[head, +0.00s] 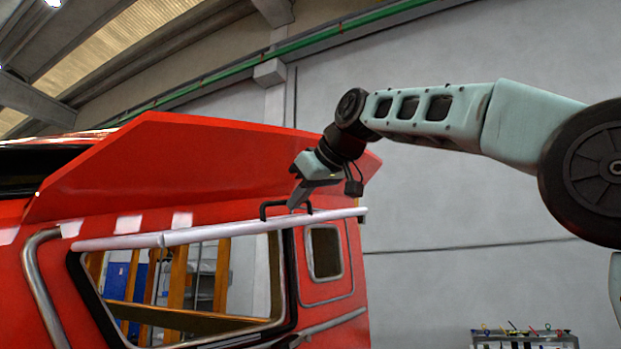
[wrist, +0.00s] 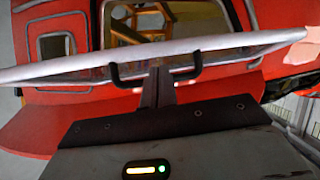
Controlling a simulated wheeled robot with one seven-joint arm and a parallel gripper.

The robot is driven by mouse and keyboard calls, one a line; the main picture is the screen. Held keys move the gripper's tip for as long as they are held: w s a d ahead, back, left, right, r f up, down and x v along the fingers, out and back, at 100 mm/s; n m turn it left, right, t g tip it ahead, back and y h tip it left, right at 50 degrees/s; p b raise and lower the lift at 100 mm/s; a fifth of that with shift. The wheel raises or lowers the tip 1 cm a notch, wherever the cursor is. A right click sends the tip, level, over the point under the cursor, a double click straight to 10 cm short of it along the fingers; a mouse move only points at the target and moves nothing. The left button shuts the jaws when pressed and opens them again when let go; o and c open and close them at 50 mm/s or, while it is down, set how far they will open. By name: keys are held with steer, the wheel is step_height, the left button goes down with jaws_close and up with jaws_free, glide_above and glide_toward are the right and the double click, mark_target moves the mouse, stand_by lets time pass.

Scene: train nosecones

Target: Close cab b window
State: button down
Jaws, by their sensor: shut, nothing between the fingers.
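The cab window (head: 140,241) shows as a long, pale, nearly edge-on panel raised across the top of a dark-framed opening (head: 276,285) in the red cab side. A black bracket handle (head: 263,210) stands on its upper side near the right end. My gripper (head: 292,207) is shut and empty, pointing down at the handle. In the wrist view the fingers (wrist: 157,73) reach up between the two legs of the handle (wrist: 116,76), close to the pale panel (wrist: 60,68). I cannot tell whether they touch it.
The red cab (head: 190,165) has a flared upper edge just behind my gripper. A small framed window (head: 324,252) sits right of the opening, and a grey handrail (head: 42,285) is at left. A tool rack (head: 525,337) stands low at right. Open space lies right of the cab.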

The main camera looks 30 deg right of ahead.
steer(key=shift+x, duration=1)
steer(key=shift+f, duration=0.1)
